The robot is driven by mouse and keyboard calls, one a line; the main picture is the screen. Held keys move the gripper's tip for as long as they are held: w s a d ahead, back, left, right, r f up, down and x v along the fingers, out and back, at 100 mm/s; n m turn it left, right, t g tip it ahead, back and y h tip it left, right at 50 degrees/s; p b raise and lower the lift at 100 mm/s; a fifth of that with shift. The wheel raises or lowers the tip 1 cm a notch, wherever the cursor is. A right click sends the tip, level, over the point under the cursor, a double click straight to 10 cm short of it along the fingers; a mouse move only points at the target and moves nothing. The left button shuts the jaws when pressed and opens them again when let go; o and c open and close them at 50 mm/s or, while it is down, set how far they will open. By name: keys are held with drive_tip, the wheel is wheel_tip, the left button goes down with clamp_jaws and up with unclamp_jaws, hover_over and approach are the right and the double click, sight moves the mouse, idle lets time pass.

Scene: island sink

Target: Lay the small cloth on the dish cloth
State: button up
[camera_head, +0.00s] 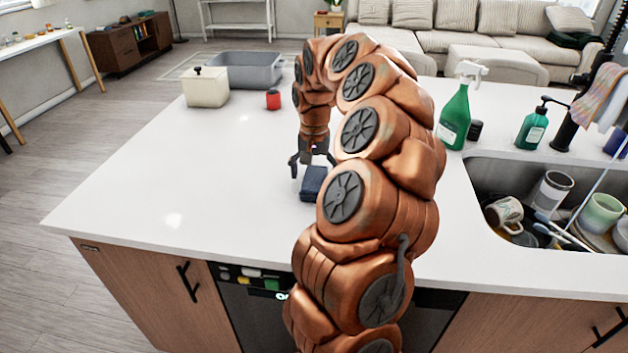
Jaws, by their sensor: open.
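A small dark blue folded piece (313,184), which looks like the small cloth, lies on the white island top. My gripper (312,165) points down just above and behind it, fingers spread. I cannot tell whether the fingers touch it. Part of its right side is close to my arm, which may hide some of it. A multicoloured cloth (598,98), perhaps the dish cloth, hangs over the black tap at the right. No other cloth shows flat on the counter, though my arm covers part of it.
A sink (480,180) with mugs and dishes is at the right. A green spray bottle (455,118), dark jar (475,130) and soap bottle (533,128) stand behind it. The left counter is clear.

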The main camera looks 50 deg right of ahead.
drive_tip(key=shift+f, duration=0.6)
drive_tip(key=c, duration=1.3)
drive_tip(key=shift+r, duration=0.15)
drive_tip(key=shift+c, duration=0.2)
